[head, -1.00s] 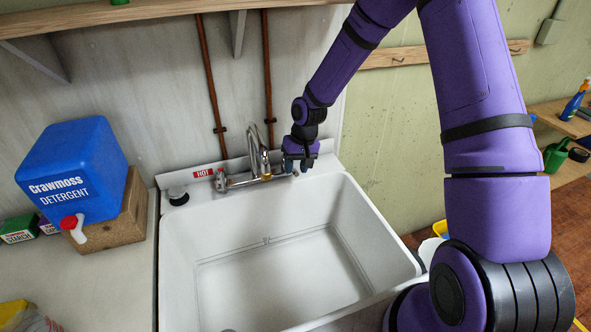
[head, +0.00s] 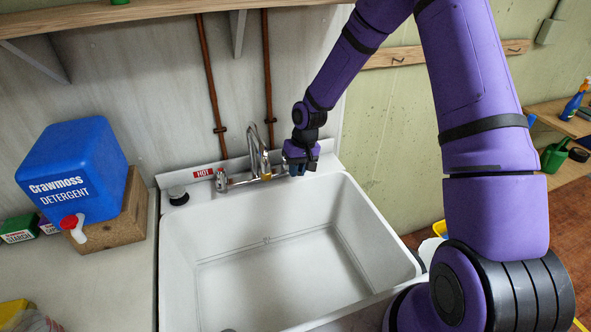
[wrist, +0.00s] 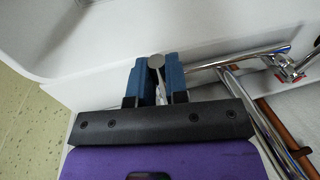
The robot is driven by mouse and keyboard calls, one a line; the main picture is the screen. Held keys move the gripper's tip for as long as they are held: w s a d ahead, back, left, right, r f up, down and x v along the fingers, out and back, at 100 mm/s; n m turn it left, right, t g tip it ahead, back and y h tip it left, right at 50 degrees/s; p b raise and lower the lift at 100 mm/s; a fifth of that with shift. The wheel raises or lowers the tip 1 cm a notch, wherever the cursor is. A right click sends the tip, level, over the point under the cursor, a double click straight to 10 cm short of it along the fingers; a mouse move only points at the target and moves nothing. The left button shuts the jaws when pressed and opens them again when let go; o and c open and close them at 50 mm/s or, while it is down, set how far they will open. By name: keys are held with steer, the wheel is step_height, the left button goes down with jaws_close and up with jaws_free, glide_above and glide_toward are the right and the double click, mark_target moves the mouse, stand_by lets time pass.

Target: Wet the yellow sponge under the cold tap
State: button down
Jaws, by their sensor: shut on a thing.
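My gripper (head: 298,170) is at the back right of the sink, right of the chrome spout (head: 262,165). In the wrist view its blue fingers (wrist: 156,78) are shut on the cold tap handle (wrist: 156,62), whose round grey end shows between them. The handle is mostly hidden in the head view. The spout (wrist: 245,58) and the hot handle (wrist: 288,72) lie to the right in the wrist view. No water stream is visible. I cannot make out the yellow sponge for certain; a yellow item (head: 12,310) is cut off at the counter's lower left.
The white sink basin (head: 270,270) looks empty. A red HOT label (head: 202,173) and a dark stopper (head: 177,194) are at its back left. A blue detergent container (head: 70,170) stands on a wooden block at left. A shelf (head: 150,12) runs above.

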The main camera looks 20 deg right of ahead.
steer(key=shift+w+d+n+g, duration=0.2)
steer(key=shift+d+n+g, duration=0.1)
steer(key=shift+d+n, duration=0.75)
steer(key=shift+a, duration=0.15)
steer(key=c, duration=1.1)
jaws_free()
steer(key=shift+r, duration=0.1)
steer(key=r, duration=0.3)
steer(key=d+r, duration=0.1)
steer(key=r, duration=0.3)
steer(key=d+r, duration=0.1)
steer(key=r, duration=0.2)
steer(key=shift+w+r, duration=0.2)
steer(key=shift+w, duration=0.05)
steer(key=shift+r, duration=0.1)
